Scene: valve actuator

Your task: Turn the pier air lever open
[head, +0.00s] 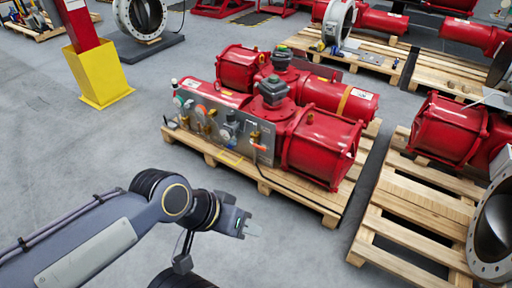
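A red valve actuator (322,148) lies on a wooden pallet in the middle of the head view. A grey control panel (222,127) with gauges and fittings is on its near side. At the panel's right end is a brass fitting (255,136) with a small orange-red lever (260,147), which lies roughly level. I cannot tell for sure that this is the pier air lever. My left gripper (252,228) is in front of the pallet, nearer to me than the panel and apart from it. Its fingers are too small to tell open from shut. My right gripper is not in view.
The pallet's front edge (262,186) lies between my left gripper and the panel. Another pallet (412,215) with red actuators stands at the right. A yellow post base (100,75) stands at the upper left. The grey floor at the left is clear.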

